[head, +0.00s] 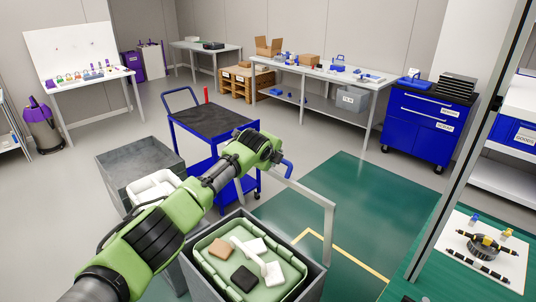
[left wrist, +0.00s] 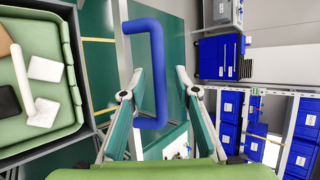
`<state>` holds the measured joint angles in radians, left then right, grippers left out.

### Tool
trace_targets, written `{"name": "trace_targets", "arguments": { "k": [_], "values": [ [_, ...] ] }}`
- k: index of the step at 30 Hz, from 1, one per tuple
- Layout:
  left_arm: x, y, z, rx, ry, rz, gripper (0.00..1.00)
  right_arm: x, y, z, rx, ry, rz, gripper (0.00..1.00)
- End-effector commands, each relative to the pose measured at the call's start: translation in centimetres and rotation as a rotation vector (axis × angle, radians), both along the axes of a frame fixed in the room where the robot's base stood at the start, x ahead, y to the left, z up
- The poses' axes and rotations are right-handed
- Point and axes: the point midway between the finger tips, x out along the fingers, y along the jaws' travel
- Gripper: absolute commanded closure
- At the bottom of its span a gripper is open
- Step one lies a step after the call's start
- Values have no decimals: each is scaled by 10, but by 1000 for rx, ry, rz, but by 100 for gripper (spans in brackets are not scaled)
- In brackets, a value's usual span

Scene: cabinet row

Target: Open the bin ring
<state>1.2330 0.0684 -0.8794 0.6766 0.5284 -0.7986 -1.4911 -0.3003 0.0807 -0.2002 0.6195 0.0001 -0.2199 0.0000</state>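The bin ring (head: 305,187) is a thin grey frame raised at the right side of the grey bin (head: 323,279), tilted up from its rim. Its blue handle (head: 287,170) is at the upper left end of the frame. My left gripper (head: 278,158) is at this handle. In the left wrist view, the blue handle (left wrist: 159,75) runs between the two open fingers of my left gripper (left wrist: 160,75), with gaps visible beside it; I cannot tell whether they touch. My right gripper is not in view.
A light green tray (head: 208,239) in the bin holds tan, white and black pieces. Another grey bin (head: 142,160) and a blue cart (head: 213,120) stand behind. A blue cabinet (head: 425,125) is at right. The green floor area (head: 350,195) is clear.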

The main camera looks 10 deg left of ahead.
Motion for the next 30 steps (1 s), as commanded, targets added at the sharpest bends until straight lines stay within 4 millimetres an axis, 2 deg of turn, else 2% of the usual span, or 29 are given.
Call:
{"name": "trace_targets", "arguments": {
  "k": [24, 30],
  "values": [
    [-69, 11, 51, 2, -1, 0, 71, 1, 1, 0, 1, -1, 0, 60],
    [-78, 13, 56, 2, 1, 1, 71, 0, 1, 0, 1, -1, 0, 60]
  ]
}}
